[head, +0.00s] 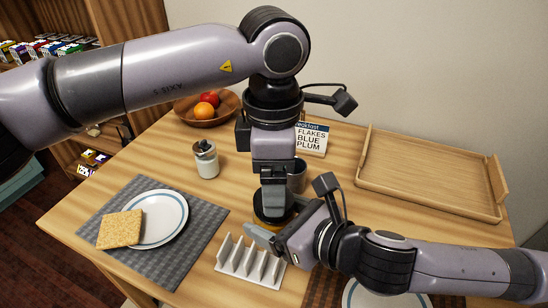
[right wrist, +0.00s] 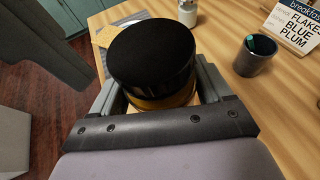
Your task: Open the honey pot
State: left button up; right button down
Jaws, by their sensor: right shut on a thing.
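The honey pot is a round jar with a wide black lid (right wrist: 150,50) and an amber body (right wrist: 165,102) in the right wrist view. The lid is on the pot. My right gripper (right wrist: 160,98) is shut around the amber body, below the lid. In the head view the pot (head: 273,219) is mostly hidden by my arms, with a little amber showing. My left gripper (head: 274,196) points straight down over the pot in the head view. Its fingertips are not clear, and I cannot tell whether they touch the lid.
A white toast rack (head: 250,264) stands close in front. A grey cup (head: 297,176) and a lidded jar (head: 207,163) stand behind. A wooden tray (head: 430,178) is at right, a fruit bowl (head: 207,112) at back. A plate (head: 165,222) with toast (head: 120,230) lies left.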

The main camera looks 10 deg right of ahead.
aim_at(274, 220)
pick_arm(q)
jog(key=shift+f, duration=1.55)
jog(key=shift+c, duration=0.3)
jog(key=c, duration=0.8)
jog(key=shift+n, duration=1.3)
jog(key=o, duration=1.1)
jog(key=shift+o, duration=0.2)
jog(key=shift+s+d, duration=0.1)
jog(key=shift+s, duration=0.1)
